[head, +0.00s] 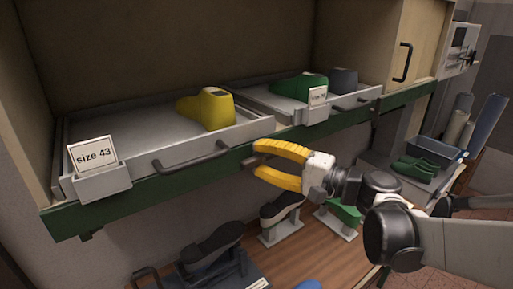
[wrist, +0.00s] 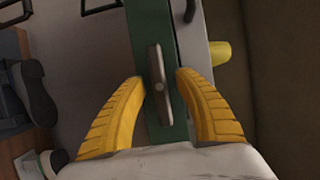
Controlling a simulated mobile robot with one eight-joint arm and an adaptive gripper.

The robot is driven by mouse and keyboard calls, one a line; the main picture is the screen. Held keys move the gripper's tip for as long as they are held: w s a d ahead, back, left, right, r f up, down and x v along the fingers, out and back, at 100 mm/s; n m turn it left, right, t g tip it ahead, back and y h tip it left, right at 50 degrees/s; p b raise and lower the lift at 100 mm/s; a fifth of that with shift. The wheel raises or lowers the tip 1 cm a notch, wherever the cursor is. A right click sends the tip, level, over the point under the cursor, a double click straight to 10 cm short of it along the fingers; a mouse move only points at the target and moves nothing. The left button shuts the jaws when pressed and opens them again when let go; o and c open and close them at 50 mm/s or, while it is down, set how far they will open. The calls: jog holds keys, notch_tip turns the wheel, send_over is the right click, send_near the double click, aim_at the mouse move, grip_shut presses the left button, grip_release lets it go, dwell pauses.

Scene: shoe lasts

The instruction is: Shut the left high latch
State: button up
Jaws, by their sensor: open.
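A dark metal latch bar (wrist: 158,88) with a centre pivot sits on the green rail (wrist: 180,125), lying nearly along it with a slight tilt. In the head view the latch (head: 248,162) shows only in part, at the tips of my yellow fingers. My gripper (head: 257,160) is open in front of the rail. In the wrist view my gripper (wrist: 158,77) has one finger on each side of the latch, with a gap to the bar on both sides. Contact with the rail cannot be told.
Above the rail are a left tray (head: 115,130) with a yellow last (head: 208,108) and a dark handle (head: 190,158), and a right tray (head: 265,96) with a green last (head: 298,86). Below, a wooden surface (head: 310,240) holds several lasts on stands.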

jog(key=shift+w, duration=0.1)
grip_shut()
dwell(0.4)
jog(key=n+h+p, duration=0.1)
jog(key=n, duration=0.2)
jog(key=shift+r+n+h, duration=0.15)
jog(key=shift+n+h, duration=0.15)
jog(key=n+h+p, duration=0.1)
jog(key=n+p, duration=0.1)
jog(key=n, duration=0.1)
jog(key=shift+h, duration=0.4)
jog(key=n+h+p, duration=0.1)
jog(key=n, duration=0.2)
jog(key=shift+n+h, duration=0.3)
jog(key=shift+h, duration=0.1)
jog(key=n+t+h, duration=0.1)
jog(key=n+h, duration=0.1)
jog(key=n, duration=0.1)
